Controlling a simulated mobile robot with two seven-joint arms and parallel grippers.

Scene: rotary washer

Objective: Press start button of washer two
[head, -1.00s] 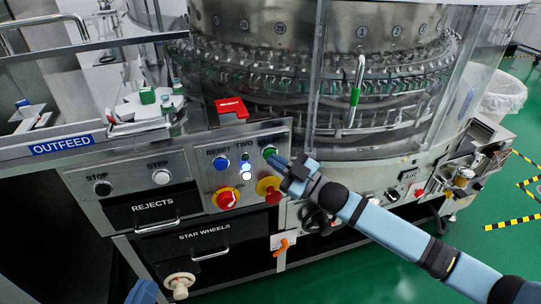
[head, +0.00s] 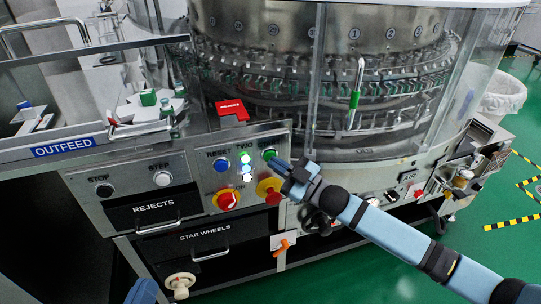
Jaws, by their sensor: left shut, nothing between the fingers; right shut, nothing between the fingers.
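The washer two panel (head: 205,172) carries a green button (head: 269,154) at its upper right, under a label partly covered by the button area. A blue button (head: 221,164) marked RESET sits at its left, with lit lamps (head: 246,168) under the word TWO between them. My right gripper (head: 277,164) is shut and empty, its tip just below and right of the green button. Whether it touches the button I cannot tell. A blue part of my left arm shows at the bottom edge; its gripper is out of view.
A red-and-yellow emergency knob (head: 268,190) lies just below my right gripper, and another red knob (head: 227,200) to its left. STOP (head: 104,189) and STEP (head: 162,179) buttons sit further left. The glass-guarded carousel (head: 350,75) stands behind.

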